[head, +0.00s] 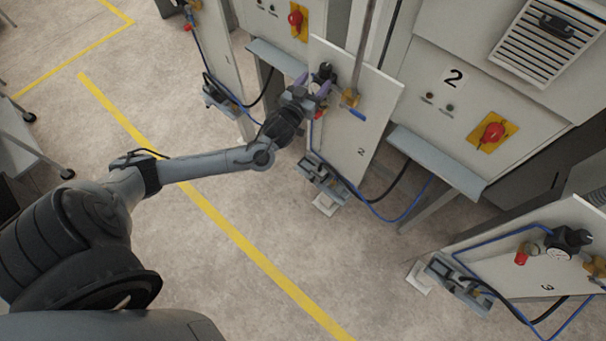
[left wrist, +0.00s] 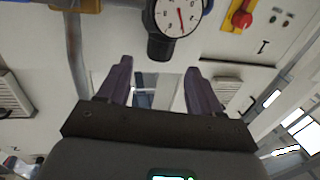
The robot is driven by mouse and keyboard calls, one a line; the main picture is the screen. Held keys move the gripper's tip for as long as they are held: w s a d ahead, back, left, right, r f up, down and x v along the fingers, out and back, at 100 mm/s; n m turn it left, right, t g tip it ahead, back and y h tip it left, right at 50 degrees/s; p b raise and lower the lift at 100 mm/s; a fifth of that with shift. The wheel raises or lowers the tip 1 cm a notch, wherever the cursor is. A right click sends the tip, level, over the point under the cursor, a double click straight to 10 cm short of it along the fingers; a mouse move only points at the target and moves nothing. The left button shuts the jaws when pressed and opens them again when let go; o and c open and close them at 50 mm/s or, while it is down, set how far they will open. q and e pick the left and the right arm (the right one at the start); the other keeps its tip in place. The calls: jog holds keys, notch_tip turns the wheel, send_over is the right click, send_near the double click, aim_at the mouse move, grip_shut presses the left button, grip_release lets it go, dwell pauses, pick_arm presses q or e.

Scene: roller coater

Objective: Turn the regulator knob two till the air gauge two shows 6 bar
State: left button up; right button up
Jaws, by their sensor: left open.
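In the head view, the black regulator of station two (head: 324,72) sits near the top of the white panel marked 2 (head: 361,130). My left gripper (head: 313,86) is open in front of it, its purple fingers hiding part of it. In the left wrist view, the round white gauge (left wrist: 178,17) with a red needle shows at the top edge, partly cut off; I cannot read its value surely. The black knob (left wrist: 160,47) points down from the gauge body, between and beyond the fingertips of my left gripper (left wrist: 157,68), with gaps on both sides. My right gripper is not in view.
A brass valve with a blue handle (head: 356,112) and a vertical pipe are just right of my left gripper. Panel 3 (head: 530,277) stands lower right. The floor with its yellow line (head: 215,215) is clear.

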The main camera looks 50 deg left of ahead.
pick_arm(q)
jog(key=s+d+f+g+h+p, duration=0.2)
jog(key=s+d+g+p, duration=0.1)
jog(key=s+d, duration=0.6)
jog(key=s+d+f+n+g+h+p, duration=0.1)
jog(key=s+d+g+p, duration=0.3)
jog(key=s+d, duration=0.5)
jog(key=shift+s+f+h+p, duration=0.4)
jog(key=shift+s+f+h, duration=0.3)
jog(key=shift+s, duration=0.4)
